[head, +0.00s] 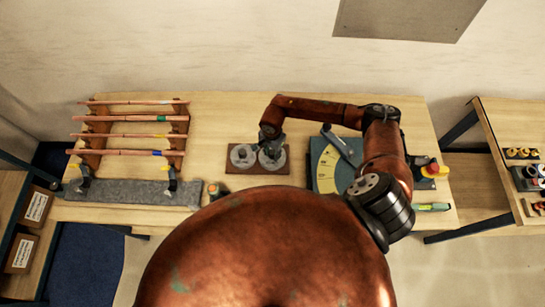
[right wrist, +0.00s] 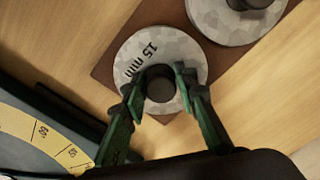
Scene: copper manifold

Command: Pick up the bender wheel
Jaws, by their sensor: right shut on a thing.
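Two grey metal bender wheels stand on a brown board in the head view. The right wheel (head: 275,164) is under my right gripper (head: 270,146), and the left wheel (head: 238,157) is beside it. In the right wrist view, the wheel (right wrist: 135,48) marked "15 mm" lies flat on the board. The green fingers of my right gripper (right wrist: 160,84) are shut on its dark centre hub (right wrist: 160,90). The other wheel (right wrist: 236,22) shows at the top right, with no gripper on it. My left gripper is not in view.
The brown board (head: 258,171) lies on the wooden bench (head: 225,120). A bender with a yellow angle scale (head: 327,165) stands to its right. A rack with copper tubes (head: 130,118) is at the left. A red and yellow switch (head: 431,170) is at the right.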

